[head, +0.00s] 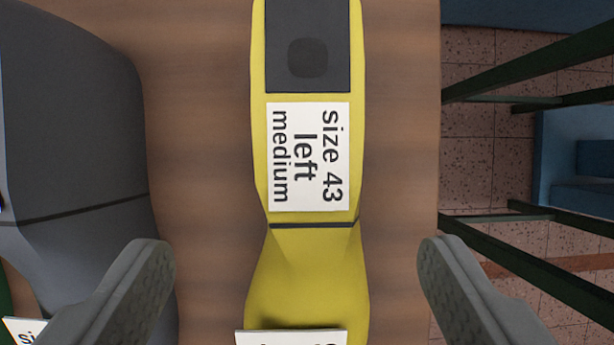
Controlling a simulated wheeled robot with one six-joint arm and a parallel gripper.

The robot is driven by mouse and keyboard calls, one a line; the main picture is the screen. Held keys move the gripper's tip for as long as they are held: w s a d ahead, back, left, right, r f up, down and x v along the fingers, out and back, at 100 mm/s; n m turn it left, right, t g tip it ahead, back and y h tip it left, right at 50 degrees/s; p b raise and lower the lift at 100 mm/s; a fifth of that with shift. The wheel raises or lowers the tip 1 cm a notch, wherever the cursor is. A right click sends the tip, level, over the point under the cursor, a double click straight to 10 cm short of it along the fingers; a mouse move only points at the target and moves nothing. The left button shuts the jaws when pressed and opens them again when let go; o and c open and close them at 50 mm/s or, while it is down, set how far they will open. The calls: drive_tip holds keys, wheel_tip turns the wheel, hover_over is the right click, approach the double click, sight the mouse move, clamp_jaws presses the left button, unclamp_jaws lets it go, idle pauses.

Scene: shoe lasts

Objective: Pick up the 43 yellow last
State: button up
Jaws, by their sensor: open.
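The yellow last (305,270) lies lengthwise in the middle of the head view, on a brown wooden surface (205,120). Its white label (308,157) reads "size 43 left medium", and a dark plate (308,45) covers its upper part. A second white label at the bottom edge is cut off by the frame. My gripper (296,275) is open, with one finger on each side of the yellow last and a clear gap to it on both sides. Neither finger touches it.
A dark grey last (70,130) stands close on the left, partly behind my left finger. A green thing with a white label (24,328) shows at the bottom left corner. The wooden surface ends on the right; beyond it are floor tiles and dark green bars (540,65).

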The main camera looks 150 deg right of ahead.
sight(311, 225)
drive_tip(key=shift+d+x, duration=0.15)
drive_tip(key=shift+x, duration=1.5)
drive_tip(key=shift+d+x, duration=0.15)
drive_tip(key=shift+x, duration=1.45)
drive_tip(key=c, duration=1.4)
drive_tip(key=shift+c, duration=0.9)
drive_tip(key=shift+w+r, duration=0.1)
drive_tip(key=shift+r, duration=0.05)
